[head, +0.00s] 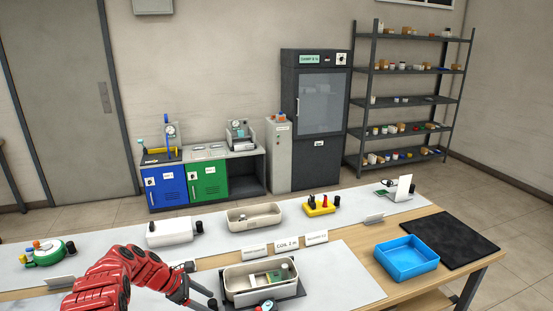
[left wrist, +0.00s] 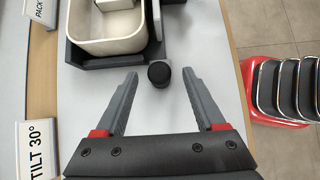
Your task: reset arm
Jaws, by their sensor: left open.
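My left arm comes in red from the left in the head view, and its left gripper (head: 207,295) is beside the left edge of a dark stand (head: 292,293) that bears a cream tray (head: 226,283). In the left wrist view the left gripper (left wrist: 161,77) is open with its two grey fingers apart. A black round knob (left wrist: 159,74) lies between the fingertips, and I see no finger touching it. The cream tray (left wrist: 84,47) and dark stand (left wrist: 93,62) are just beyond the fingers. My right gripper is in neither view.
A white box (head: 170,232), another cream tray (head: 254,224), a yellow block with knobs (head: 320,207) and several label cards stand along the bench. A blue bin (head: 406,259) and black mat (head: 452,240) are at right. The white surface right of the stand is clear.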

